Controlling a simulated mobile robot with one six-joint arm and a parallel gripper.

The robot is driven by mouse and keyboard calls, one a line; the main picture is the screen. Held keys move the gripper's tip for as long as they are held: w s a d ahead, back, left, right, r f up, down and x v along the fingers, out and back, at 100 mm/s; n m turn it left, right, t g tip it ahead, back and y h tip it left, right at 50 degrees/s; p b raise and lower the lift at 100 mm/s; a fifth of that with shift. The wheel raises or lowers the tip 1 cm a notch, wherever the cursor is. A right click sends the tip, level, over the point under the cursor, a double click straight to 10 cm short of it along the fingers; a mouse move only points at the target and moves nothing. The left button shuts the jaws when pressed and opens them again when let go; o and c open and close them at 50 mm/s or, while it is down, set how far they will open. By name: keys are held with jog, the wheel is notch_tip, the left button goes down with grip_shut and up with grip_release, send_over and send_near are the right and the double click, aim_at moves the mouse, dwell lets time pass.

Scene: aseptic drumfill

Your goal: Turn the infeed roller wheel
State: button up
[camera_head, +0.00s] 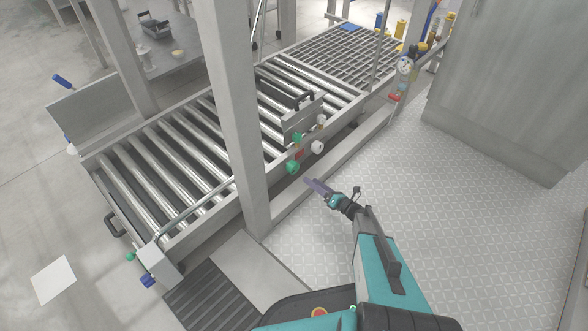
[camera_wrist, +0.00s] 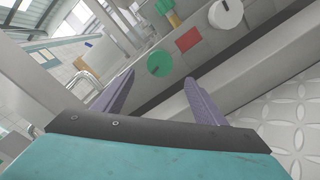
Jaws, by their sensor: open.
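A green wheel (camera_head: 292,167) and a white wheel (camera_head: 317,147) sit low on the side of the roller conveyor (camera_head: 176,237). I cannot tell from the pictures which is the infeed roller wheel. My gripper (camera_head: 312,184) is open and empty, just in front of and below the green wheel in the head view. In the wrist view the green wheel (camera_wrist: 160,63) lies ahead, between the two purple fingertips (camera_wrist: 159,84), apart from them. The white wheel (camera_wrist: 226,13) is at the upper right there, beyond a red plate (camera_wrist: 188,40).
A grey upright post (camera_head: 238,110) stands left of the wheels. More green and blue knobs (camera_head: 147,281) are at the conveyor's near left end. A grating (camera_head: 340,55) and a gauge (camera_head: 405,66) are farther back. The patterned floor (camera_head: 440,200) to the right is clear.

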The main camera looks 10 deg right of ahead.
aim_at(295, 170)
jog(key=b+x, duration=0.2)
jog(key=x, duration=0.9)
jog(key=shift+w+a+f, duration=0.1)
jog(key=shift+w, duration=0.05)
jog(key=shift+w+a+b, duration=0.3)
jog(key=shift+w+a, duration=0.05)
jog(key=shift+w, duration=0.15)
jog(key=c, duration=0.9)
jog(key=shift+d, duration=0.2)
jog(key=shift+c, duration=0.7)
jog(key=shift+a, duration=0.15)
jog(key=shift+m, duration=0.5)
